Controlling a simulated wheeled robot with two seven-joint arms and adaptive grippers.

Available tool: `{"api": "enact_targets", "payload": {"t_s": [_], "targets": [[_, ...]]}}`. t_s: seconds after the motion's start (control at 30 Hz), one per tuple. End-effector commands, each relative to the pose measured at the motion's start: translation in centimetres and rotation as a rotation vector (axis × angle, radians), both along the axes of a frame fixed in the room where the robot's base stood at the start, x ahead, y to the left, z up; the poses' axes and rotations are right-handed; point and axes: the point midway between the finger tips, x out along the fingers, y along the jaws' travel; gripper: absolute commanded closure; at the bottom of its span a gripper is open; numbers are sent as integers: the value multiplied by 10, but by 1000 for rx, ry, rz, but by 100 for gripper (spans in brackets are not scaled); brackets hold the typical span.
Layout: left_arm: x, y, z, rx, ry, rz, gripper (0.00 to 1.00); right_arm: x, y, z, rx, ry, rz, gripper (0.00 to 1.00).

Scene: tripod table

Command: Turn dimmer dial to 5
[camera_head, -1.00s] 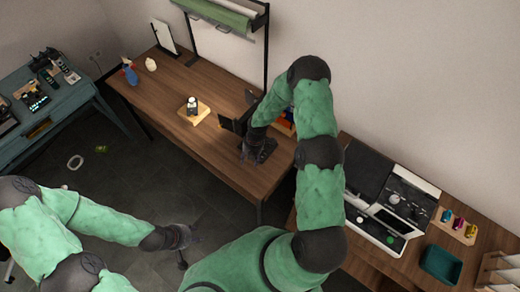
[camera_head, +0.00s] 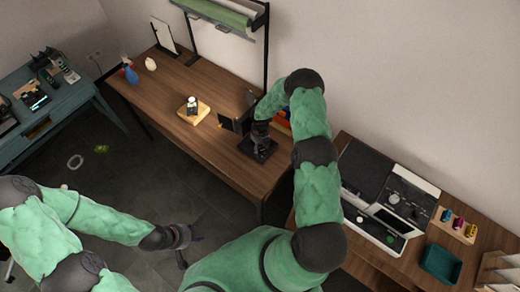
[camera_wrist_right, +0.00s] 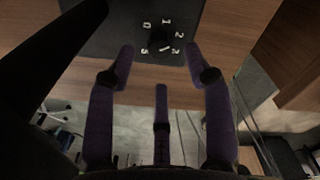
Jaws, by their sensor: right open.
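The dimmer dial (camera_wrist_right: 160,41) is a small round dark knob on a black panel (camera_wrist_right: 115,32), with white digits around it. A short white mark shows on the knob's lower right part. The digit 5 stands at the knob's lower left. In the head view the black base (camera_head: 258,151) sits on the wooden table, partly hidden by my right gripper (camera_head: 260,136). In the right wrist view my right gripper (camera_wrist_right: 159,58) is open, its purple fingers spread around the dial's near side, apart from it. My left gripper (camera_head: 183,240) hangs over the floor, its jaws unclear.
The wooden table (camera_head: 165,90) also holds a small light board (camera_head: 194,117) with a jar. A dark upright panel (camera_head: 231,124) stands close left of my right gripper. A black pole (camera_head: 266,50) rises behind. Another desk with equipment (camera_head: 390,205) stands right.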

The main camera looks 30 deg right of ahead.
Motion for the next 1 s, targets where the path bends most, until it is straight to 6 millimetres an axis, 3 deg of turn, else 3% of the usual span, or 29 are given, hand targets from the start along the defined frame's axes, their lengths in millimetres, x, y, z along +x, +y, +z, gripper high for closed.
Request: {"api": "enact_targets", "payload": {"t_s": [0.1,0.3,0.7,0.77,0.9,1.0], "targets": [[0,0,1,0,0,0,60,-1,0,-18,1,2,-1,48],[0,0,1,0,0,0,60,0,0,-35,1,0,-1,48],[0,0,1,0,0,0,60,0,0,-40,0,-1,-1,48],[0,0,1,0,0,0,60,0,0,-40,0,-1,-1,63],[0,0,1,0,0,0,60,0,0,-40,0,-1,-1,100],[0,0,1,0,0,0,60,0,0,-40,0,-1,-1,100]]}}
